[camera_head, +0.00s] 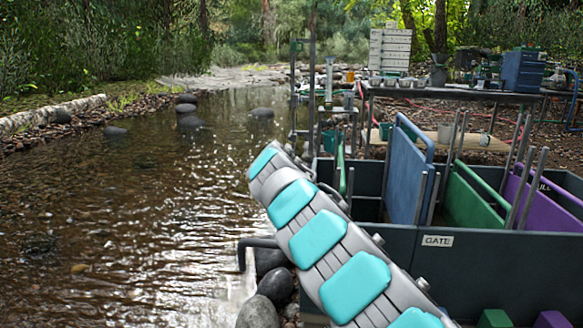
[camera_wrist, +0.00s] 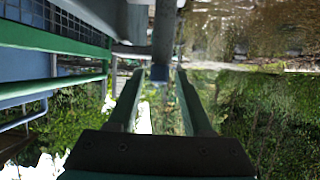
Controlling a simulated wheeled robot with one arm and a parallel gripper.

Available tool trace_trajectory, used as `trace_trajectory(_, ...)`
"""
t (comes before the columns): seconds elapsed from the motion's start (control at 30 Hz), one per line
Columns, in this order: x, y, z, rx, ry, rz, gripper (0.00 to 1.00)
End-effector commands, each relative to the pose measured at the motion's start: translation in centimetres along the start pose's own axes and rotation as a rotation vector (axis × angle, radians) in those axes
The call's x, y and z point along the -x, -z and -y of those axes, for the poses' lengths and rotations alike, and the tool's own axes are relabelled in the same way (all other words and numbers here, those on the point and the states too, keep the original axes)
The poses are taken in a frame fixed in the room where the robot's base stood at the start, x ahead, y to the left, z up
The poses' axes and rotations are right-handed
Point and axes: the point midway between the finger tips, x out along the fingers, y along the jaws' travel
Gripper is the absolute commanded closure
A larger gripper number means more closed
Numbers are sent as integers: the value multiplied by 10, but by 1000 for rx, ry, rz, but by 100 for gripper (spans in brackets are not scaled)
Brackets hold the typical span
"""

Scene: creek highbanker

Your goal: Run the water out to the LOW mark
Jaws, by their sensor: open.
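A dark grey trough (camera_head: 480,265) with a "GATE" label (camera_head: 437,240) stands at the right in the head view. A blue panel (camera_head: 405,175), a green panel (camera_head: 472,203) and a purple panel (camera_head: 540,205) stand upright in it among grey posts. Part of a label ending in "ULL" shows by the purple panel; I cannot make out a LOW mark. A dark spout (camera_head: 258,242) pours water at the trough's left. In the wrist view my gripper (camera_wrist: 160,80) is open, with a grey post (camera_wrist: 164,35) showing between its fingertips; contact is unclear. The head view does not clearly show my gripper.
My arm crosses the head view's middle, hiding part of the trough. The creek (camera_head: 130,220) fills the left, with rocks (camera_head: 258,312) by the spout. A bench (camera_head: 455,95) with tools stands behind. Green bars (camera_wrist: 55,38) lie left of my gripper in the wrist view.

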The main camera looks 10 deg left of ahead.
Motion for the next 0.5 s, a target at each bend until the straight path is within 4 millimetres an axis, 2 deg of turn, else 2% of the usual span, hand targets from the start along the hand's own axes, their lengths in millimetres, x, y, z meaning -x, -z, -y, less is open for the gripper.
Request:
trace_trajectory(0.27,8,0,0,5,-2,1,50)
trace_trajectory(0.5,26,1,0,1,-2,-2,50)
